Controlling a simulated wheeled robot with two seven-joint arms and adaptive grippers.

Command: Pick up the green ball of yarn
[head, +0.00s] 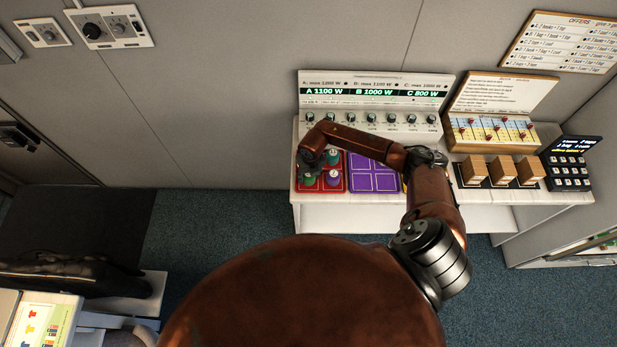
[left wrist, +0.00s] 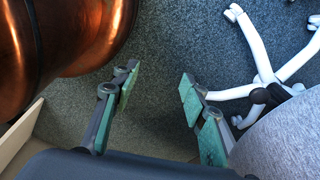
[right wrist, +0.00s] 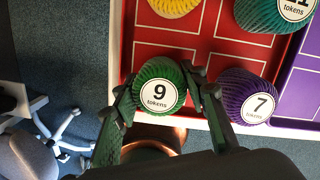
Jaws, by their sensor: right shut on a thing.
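The green ball of yarn (right wrist: 171,76) has a white label reading "9 tokens" and sits between the fingers of my right gripper (right wrist: 160,84) in the right wrist view. My right gripper is shut on it, one finger on each side. The ball overlaps the near edge of the red tray (right wrist: 197,22); I cannot tell whether it still touches the tray. In the head view my right gripper (head: 312,165) is over the red tray, mostly hidden by its own arm. My left gripper (left wrist: 158,85) is open and empty above the floor.
A purple ball (right wrist: 240,92) labelled 7, a teal ball (right wrist: 272,14) and a yellow ball (right wrist: 173,5) lie in the red tray. A purple tray (head: 373,183) stands to its right. White chair legs (left wrist: 262,75) are near my left gripper.

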